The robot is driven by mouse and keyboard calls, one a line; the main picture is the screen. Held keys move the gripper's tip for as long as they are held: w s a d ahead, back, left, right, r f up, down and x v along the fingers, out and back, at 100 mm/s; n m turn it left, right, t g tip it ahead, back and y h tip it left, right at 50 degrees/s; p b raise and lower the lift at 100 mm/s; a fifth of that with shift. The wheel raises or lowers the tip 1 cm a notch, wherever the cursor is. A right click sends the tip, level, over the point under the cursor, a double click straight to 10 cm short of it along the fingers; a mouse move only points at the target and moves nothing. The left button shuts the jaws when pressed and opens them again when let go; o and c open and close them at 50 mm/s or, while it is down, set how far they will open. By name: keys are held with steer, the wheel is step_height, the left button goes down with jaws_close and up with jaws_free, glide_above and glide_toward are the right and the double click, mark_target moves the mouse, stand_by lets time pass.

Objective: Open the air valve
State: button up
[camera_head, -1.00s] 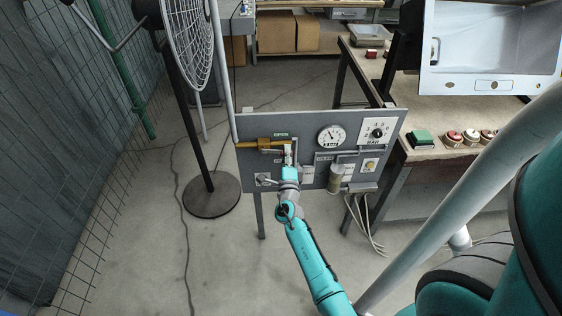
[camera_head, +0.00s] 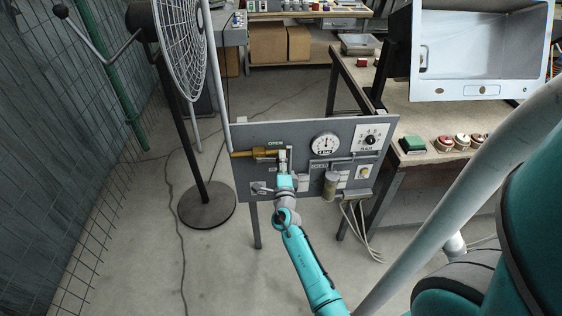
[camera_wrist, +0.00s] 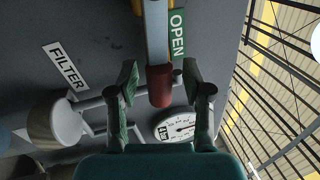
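The air valve is a brass fitting (camera_head: 246,154) on the grey upright panel, under a green OPEN label (camera_head: 275,143). Its lever is a flat grey bar (camera_wrist: 156,35) with a red end (camera_wrist: 160,86) in the wrist view. The OPEN label (camera_wrist: 177,33) is just to the right of the bar there. My gripper (camera_wrist: 160,80) is open, with one finger on each side of the red end and a gap visible on both sides. In the head view my gripper (camera_head: 283,172) is in front of the panel, just below the valve, and hides part of the lever.
A round gauge (camera_head: 325,146), a filter bowl (camera_head: 331,184) and a BAR dial (camera_head: 370,138) are on the panel to the right. The filter (camera_wrist: 62,122) and gauge (camera_wrist: 176,127) are close to my fingers. A fan (camera_head: 180,50) stands at left, a workbench (camera_head: 440,128) at right.

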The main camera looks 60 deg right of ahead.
steer(key=v, duration=1.2)
